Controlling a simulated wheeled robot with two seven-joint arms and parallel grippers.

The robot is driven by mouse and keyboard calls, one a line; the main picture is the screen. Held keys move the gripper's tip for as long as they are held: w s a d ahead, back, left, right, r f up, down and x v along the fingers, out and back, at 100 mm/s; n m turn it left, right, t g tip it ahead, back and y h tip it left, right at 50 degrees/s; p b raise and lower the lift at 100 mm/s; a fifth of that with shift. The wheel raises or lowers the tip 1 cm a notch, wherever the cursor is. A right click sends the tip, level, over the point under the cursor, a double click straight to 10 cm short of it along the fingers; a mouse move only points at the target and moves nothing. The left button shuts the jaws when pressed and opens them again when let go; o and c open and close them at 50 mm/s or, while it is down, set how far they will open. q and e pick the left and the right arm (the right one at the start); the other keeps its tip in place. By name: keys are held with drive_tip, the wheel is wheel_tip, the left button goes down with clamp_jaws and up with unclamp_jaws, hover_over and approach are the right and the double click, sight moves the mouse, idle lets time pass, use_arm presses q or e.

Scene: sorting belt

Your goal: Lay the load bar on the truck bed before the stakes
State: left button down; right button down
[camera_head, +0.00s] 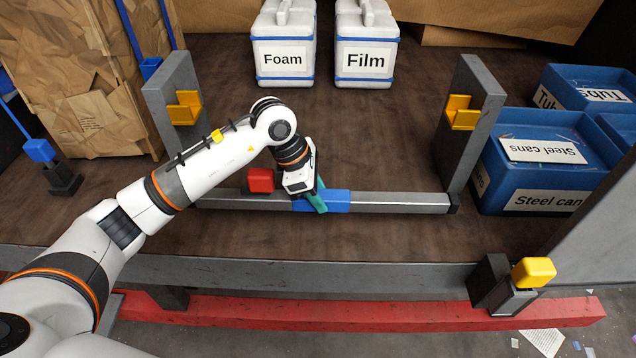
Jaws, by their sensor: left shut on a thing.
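The load bar (400,202) is a long grey bar with a blue sleeve (338,201) near its middle. It lies crosswise, level, low over the brown truck bed (380,236); I cannot tell if it touches the bed. My left gripper (315,203), with teal fingers, is shut on the bar at the blue sleeve. The left stake (171,88) and right stake (478,115) are upright grey posts with yellow brackets. The bar's dark right end is close in front of the right stake's foot. My arm hides part of the bar's left side. My right gripper is out of view.
A red block (260,180) is just behind the bar. White Foam (283,40) and Film (366,45) boxes stand at the back. Blue bins (550,160) are at right, wrapped cargo (95,110) at left. A yellow-topped fitting (534,272) is on the front edge.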

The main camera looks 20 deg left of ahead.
use_arm(q)
wheel_tip(320, 180, down, 3)
drive_tip(key=shift+r+p, duration=0.15)
drive_tip(key=shift+p, duration=0.25)
drive_tip(key=shift+f, duration=0.2)
drive_tip(key=c, duration=1)
unclamp_jaws()
drive_tip(key=shift+s+f, duration=0.1)
drive_tip(key=shift+o, duration=0.2)
